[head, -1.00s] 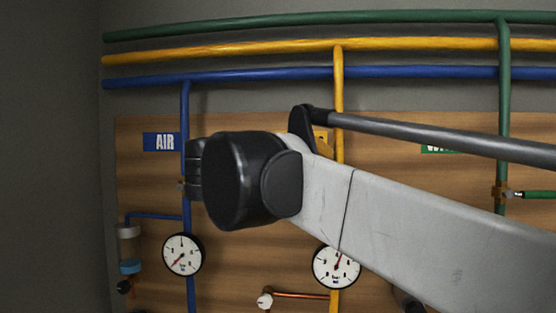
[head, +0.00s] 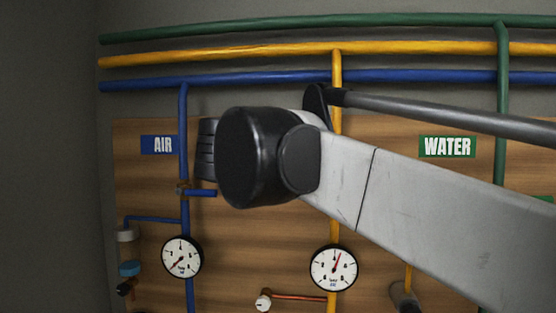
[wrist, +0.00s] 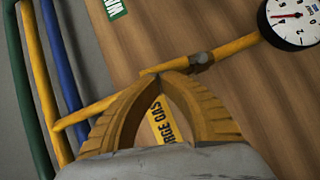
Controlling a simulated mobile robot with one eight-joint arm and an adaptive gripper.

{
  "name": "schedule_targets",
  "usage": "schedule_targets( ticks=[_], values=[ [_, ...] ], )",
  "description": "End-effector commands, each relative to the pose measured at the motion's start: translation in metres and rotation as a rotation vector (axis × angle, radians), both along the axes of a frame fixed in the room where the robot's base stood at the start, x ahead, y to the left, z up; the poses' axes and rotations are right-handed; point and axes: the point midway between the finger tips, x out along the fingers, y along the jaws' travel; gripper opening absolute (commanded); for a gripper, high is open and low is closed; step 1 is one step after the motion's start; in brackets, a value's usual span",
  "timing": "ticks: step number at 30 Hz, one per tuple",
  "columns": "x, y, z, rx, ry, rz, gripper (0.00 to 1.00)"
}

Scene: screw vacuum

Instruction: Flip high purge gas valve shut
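The purge gas line is the yellow pipe (head: 336,220) in the head view, with my arm across its valve. In the wrist view, the yellow pipe (wrist: 97,107) runs up to the right. Its brownish valve body (wrist: 201,60) shows just beyond my fingers, and a yellow handle (wrist: 150,71) seems to reach left from it, close along the pipe. My gripper (wrist: 165,74) has its two yellow fingertips together, overlapping the handle in view; I cannot tell if they touch it. The purge gas label (wrist: 163,122) shows between the fingers. The gripper is hidden in the head view.
The AIR line's blue pipe (head: 185,130) has a valve with a sideways blue handle (head: 203,193), close to my wrist. A gauge (head: 333,268) sits on the yellow pipe and another (head: 181,257) on the blue.

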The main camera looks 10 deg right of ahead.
Motion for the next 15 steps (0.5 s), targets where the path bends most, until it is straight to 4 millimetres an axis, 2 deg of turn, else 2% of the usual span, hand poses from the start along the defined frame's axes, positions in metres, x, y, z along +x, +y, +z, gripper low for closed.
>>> schedule_targets(
  ticks=[6, 15],
  values=[
    [-0.004, -0.012, 0.006, 0.143, -0.047, -0.003, 0.00],
    [-0.010, -0.030, 0.003, 0.397, -0.129, -0.003, 0.00]
  ],
)
